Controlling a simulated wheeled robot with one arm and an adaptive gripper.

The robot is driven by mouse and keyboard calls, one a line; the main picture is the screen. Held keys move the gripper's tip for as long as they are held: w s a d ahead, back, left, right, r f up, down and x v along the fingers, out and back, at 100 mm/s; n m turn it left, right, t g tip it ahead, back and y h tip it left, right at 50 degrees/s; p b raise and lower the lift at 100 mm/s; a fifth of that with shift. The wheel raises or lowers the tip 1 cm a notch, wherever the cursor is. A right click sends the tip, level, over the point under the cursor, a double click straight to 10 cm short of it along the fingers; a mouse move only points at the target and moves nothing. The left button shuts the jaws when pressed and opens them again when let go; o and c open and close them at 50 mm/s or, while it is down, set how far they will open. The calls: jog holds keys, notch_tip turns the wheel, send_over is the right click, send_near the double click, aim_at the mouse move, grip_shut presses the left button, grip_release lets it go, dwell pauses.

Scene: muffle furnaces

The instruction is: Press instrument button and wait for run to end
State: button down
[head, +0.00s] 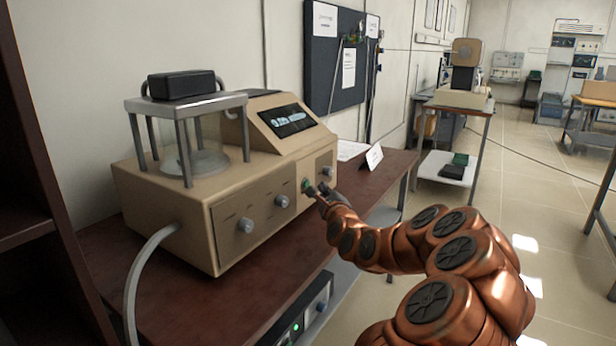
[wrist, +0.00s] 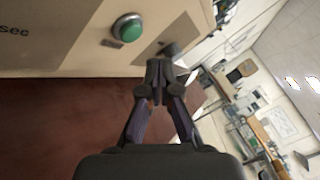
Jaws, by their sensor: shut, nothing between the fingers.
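The beige instrument (head: 165,205) stands on a dark red-brown bench (head: 105,262). It has a lit display (head: 287,120) with text too small to read, and grey knobs along its front. A round green button (head: 306,184) is on the right part of the front panel. It also shows in the wrist view as a green button (wrist: 127,28) with a metal rim. My gripper (head: 317,192) is shut and empty, close in front of the panel by the button. In the wrist view its fingertips (wrist: 157,66) are below and right of the button, not over it.
A glass chamber (head: 200,158) with a metal frame and a black block (head: 181,84) sits on the instrument's left. A grey hose (head: 146,273) hangs at its front left. A white card (head: 374,157) stands on the bench to the right. Open floor lies to the right.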

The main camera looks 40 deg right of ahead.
jog(key=shift+w+a, duration=0.2)
jog(key=shift+w, duration=0.3)
jog(key=shift+w+a, duration=0.15)
jog(key=shift+w, duration=0.3)
jog(key=shift+w, duration=0.15)
dwell(0.7)
jog(key=shift+w+a, duration=0.1)
jog(key=shift+w, duration=0.2)
jog(key=shift+w+a, duration=0.15)
jog(key=shift+w, duration=0.3)
dwell(1.0)
jog(key=shift+s+f+b, duration=0.15)
jog(key=shift+s+b, duration=0.05)
jog(key=shift+b, duration=0.25)
jog(key=shift+s+d+b, duration=0.25)
jog(key=shift+s+b, duration=0.4)
jog(key=shift+b, duration=0.1)
jog(key=shift+s, duration=0.1)
